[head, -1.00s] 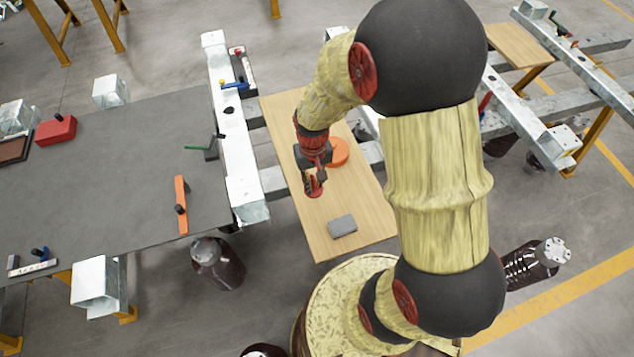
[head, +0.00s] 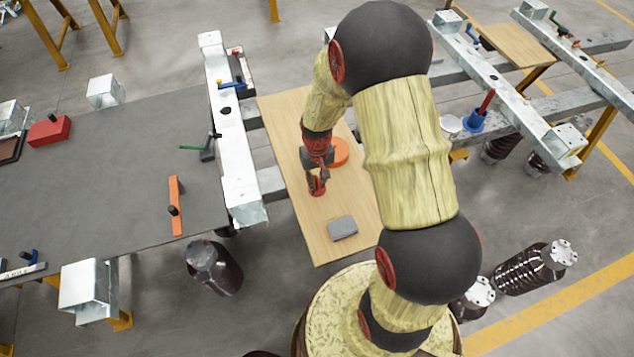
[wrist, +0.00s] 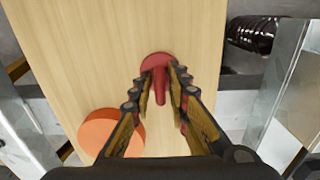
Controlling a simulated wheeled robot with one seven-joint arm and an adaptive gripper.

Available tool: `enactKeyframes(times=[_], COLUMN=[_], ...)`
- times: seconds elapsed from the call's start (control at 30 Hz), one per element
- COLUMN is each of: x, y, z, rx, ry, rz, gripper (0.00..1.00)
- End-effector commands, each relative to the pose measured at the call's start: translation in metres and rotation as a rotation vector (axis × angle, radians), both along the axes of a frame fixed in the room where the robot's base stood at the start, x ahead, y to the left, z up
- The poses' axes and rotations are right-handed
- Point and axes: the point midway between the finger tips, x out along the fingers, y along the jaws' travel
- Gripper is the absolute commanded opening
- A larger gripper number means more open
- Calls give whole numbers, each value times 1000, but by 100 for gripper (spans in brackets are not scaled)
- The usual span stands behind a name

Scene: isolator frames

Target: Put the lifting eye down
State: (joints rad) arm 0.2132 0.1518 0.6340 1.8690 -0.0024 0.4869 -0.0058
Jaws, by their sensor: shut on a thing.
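The red lifting eye (wrist: 157,63) is between the fingertips of my gripper (wrist: 160,78) in the wrist view, with a round end and a narrow bar. My gripper is shut on it. In the head view my gripper (head: 318,180) points down over the light wooden board (head: 282,115), and the red lifting eye (head: 317,190) shows small at its tip. The eye appears at or close to the board's surface; I cannot tell whether it touches. The fingers hide part of it.
An orange disc (head: 341,152) lies on the board beside my gripper; it also shows in the wrist view (wrist: 100,132). A grey block (head: 343,228) lies nearer the front. Bare wood surrounds the eye. A galvanized beam (head: 238,150) stands left of the board.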

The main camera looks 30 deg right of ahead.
Motion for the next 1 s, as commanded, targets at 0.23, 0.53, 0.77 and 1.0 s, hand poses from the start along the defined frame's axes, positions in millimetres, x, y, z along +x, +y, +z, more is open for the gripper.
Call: enactKeyframes(times=[0.23,0.53,0.77,1.0], x=[0,0,0,1], y=[0,0,0,0], z=[-3,-2,-2,12], rx=[0,0,0,-1], ry=[0,0,0,-3], rz=[0,0,0,0], gripper=[0,34,35,35])
